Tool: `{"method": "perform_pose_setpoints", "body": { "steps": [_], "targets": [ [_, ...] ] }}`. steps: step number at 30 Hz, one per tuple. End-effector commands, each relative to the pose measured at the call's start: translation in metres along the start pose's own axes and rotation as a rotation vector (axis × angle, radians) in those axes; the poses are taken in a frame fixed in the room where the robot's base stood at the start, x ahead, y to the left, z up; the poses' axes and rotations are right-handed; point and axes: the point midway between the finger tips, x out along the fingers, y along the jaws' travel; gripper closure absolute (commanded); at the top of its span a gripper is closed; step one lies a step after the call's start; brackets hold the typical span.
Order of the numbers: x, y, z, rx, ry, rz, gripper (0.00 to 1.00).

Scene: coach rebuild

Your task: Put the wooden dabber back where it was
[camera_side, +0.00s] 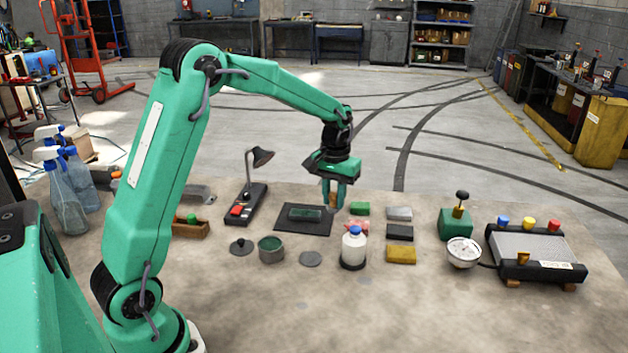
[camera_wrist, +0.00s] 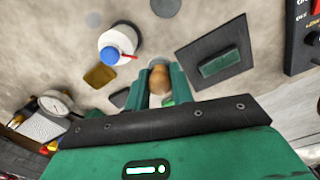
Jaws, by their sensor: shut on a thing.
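My gripper (camera_side: 334,207) is shut on the wooden dabber (camera_side: 333,200), whose brown wood shows between the fingers. In the wrist view, the dabber's rounded brown end (camera_wrist: 159,79) sits between the two green fingers (camera_wrist: 160,85).
A white bottle with a blue cap (camera_side: 354,246) stands in front of my gripper. Several coloured blocks, including a yellow one (camera_side: 401,254), lie to the right. A green block (camera_side: 304,214) lies on the mat. A grey pot (camera_side: 271,250) stands front left. The table front is clear.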

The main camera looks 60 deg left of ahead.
Motion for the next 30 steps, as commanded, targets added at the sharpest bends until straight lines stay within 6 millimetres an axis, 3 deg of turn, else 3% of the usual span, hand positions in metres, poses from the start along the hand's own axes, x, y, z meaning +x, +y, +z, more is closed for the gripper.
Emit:
{"method": "perform_pose_setpoints", "body": {
  "steps": [7,15,21,30],
  "targets": [
    [-0.004,0.035,0.066,0.205,0.001,0.0,0.95],
    [-0.003,0.053,0.126,0.385,0.001,0.001,0.95],
    [0.0,0.056,0.147,0.446,0.001,0.001,0.95],
    [0.002,0.055,0.149,0.456,0.0,0.0,0.95]
  ]
}}
